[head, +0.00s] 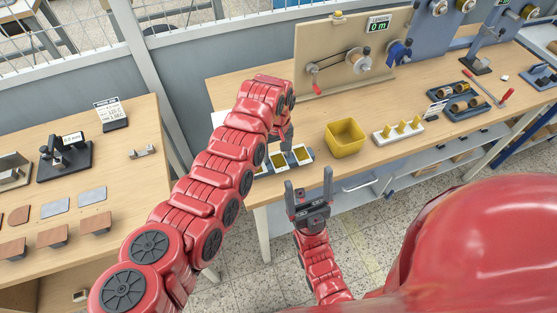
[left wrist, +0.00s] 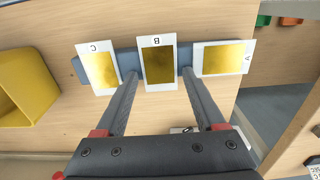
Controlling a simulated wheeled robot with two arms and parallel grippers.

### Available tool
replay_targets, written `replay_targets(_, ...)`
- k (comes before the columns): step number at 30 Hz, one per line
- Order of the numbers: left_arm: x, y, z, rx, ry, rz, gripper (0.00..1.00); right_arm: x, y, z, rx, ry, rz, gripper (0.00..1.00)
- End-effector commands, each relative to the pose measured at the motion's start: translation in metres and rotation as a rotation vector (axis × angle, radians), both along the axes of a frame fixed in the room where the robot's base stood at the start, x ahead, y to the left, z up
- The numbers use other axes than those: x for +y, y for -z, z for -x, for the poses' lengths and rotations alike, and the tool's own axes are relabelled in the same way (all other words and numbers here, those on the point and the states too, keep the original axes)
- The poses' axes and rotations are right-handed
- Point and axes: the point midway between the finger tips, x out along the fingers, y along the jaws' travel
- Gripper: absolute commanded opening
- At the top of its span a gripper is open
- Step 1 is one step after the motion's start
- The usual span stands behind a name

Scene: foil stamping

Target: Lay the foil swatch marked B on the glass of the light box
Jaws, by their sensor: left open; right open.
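The foil swatch marked B (left wrist: 157,62) is a gold patch on a white card, the middle one of three on a blue-grey holder (left wrist: 183,57). It also shows in the head view (head: 279,160). My left gripper (left wrist: 159,76) is open and empty, its fingertips on either side of B's lower part in the left wrist view; I cannot tell whether they touch. It also shows in the head view (head: 287,140). My right gripper (head: 309,188) is open and empty in front of the table edge. A white surface (head: 219,118), partly behind my left arm, may be the light box.
Swatch C (left wrist: 101,68) and swatch A (left wrist: 222,58) lie close beside B. A yellow bin (head: 345,138) stands beside the holder, with a white stand of yellow pegs (head: 398,130) beyond it. A board with spools (head: 345,60) stands behind. Bare tabletop lies around the bin.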

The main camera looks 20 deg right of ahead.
Motion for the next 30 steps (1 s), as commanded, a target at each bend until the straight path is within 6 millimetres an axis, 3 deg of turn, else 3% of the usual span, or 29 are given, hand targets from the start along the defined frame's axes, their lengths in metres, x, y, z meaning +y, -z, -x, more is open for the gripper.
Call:
replay_targets(3,0.000,0.001,0.000,0.000,0.000,0.000,0.69,0.000,0.002,0.000,0.000,0.000,0.000,0.84)
replay_targets(14,0.000,0.001,0.000,0.000,0.000,0.000,0.05,0.000,0.001,0.000,0.000,0.000,0.000,0.84)
replay_targets(30,0.003,-0.009,-0.005,-0.001,-0.001,0.000,0.03,0.000,0.001,0.000,0.000,0.000,0.000,0.84)
